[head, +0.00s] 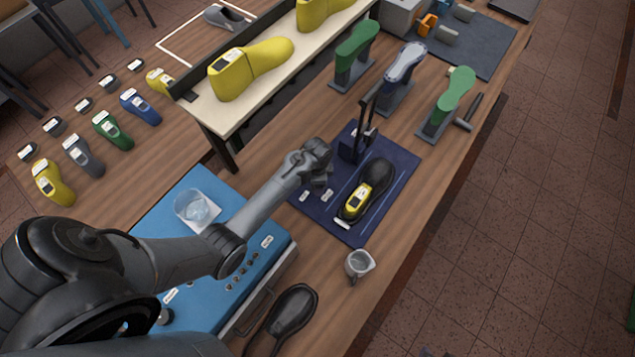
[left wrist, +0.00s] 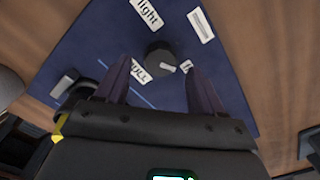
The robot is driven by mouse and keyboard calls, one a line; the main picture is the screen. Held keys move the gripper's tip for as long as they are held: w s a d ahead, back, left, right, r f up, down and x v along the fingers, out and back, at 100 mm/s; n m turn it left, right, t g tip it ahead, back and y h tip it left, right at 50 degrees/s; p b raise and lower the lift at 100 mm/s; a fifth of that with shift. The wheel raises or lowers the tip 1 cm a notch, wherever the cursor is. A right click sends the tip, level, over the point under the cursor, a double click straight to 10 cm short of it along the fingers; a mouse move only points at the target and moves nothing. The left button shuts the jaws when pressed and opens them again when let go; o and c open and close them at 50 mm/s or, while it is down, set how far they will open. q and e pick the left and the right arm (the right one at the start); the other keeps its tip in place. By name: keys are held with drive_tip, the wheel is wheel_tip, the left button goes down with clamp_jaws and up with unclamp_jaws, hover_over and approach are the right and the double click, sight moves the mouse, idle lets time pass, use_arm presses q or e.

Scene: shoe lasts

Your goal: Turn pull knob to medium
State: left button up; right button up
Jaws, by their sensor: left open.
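The pull knob (left wrist: 160,57) is a small dark round knob with a pale mark, on the dark blue mat (left wrist: 90,50). White labels lie around it: one reads "light" (left wrist: 148,14), one shows "ULL" (left wrist: 138,72), and another at the right finger is partly hidden. I cannot read a "medium" label. My left gripper (left wrist: 160,66) is open, its two fingers on either side of the knob in the picture; contact is not visible. In the head view my left gripper (head: 322,182) is over the mat (head: 352,232) and hides the knob. My right gripper is not in view.
A black shoe (head: 375,180) with a yellow last lies on the mat beside my gripper, near a dark upright stand (head: 352,148). A grey mug (head: 359,264) stands in front. Green lasts (head: 452,95) stand behind.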

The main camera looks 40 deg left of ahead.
use_arm(q)
drive_tip(key=shift+f, duration=1.2)
drive_tip(key=c, duration=1.1)
drive_tip(key=shift+o, duration=0.2)
